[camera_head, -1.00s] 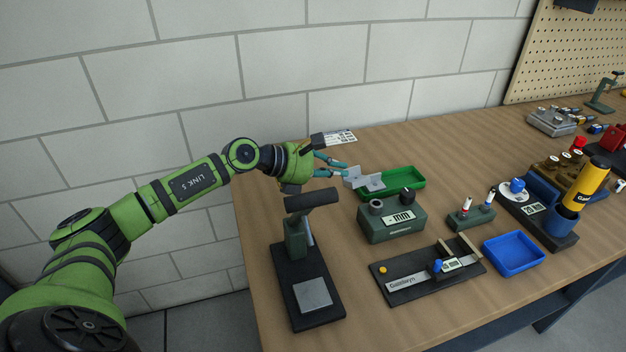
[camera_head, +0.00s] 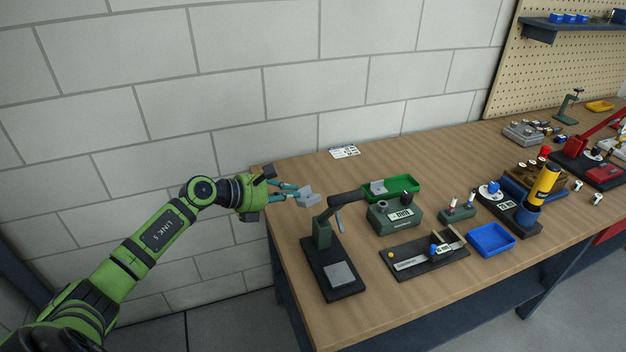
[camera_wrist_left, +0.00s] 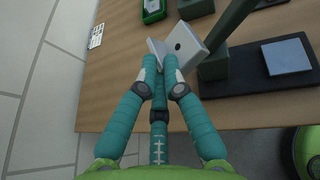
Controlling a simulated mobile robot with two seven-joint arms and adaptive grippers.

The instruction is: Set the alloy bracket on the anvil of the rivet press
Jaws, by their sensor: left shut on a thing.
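My left gripper (camera_head: 296,193) is shut on a pale grey, L-shaped alloy bracket (camera_head: 309,196), held in the air near the table's left end. In the left wrist view the fingertips (camera_wrist_left: 160,62) pinch the bracket (camera_wrist_left: 186,44), which has a dark hole in one face. Just right of it stands the press (camera_head: 322,233), with a green column, a dark arm and a dark base. A pale square plate, seemingly the anvil (camera_head: 340,273), lies bare on its base; it also shows in the left wrist view (camera_wrist_left: 287,57). My right gripper is not in view.
A green tray (camera_head: 405,192) behind the press holds another pale bracket (camera_head: 378,186). A green-grey box (camera_head: 393,217), a dark gauge board (camera_head: 425,258) and a blue tray (camera_head: 491,240) stand to the right. A printed card (camera_head: 344,151) lies near the wall.

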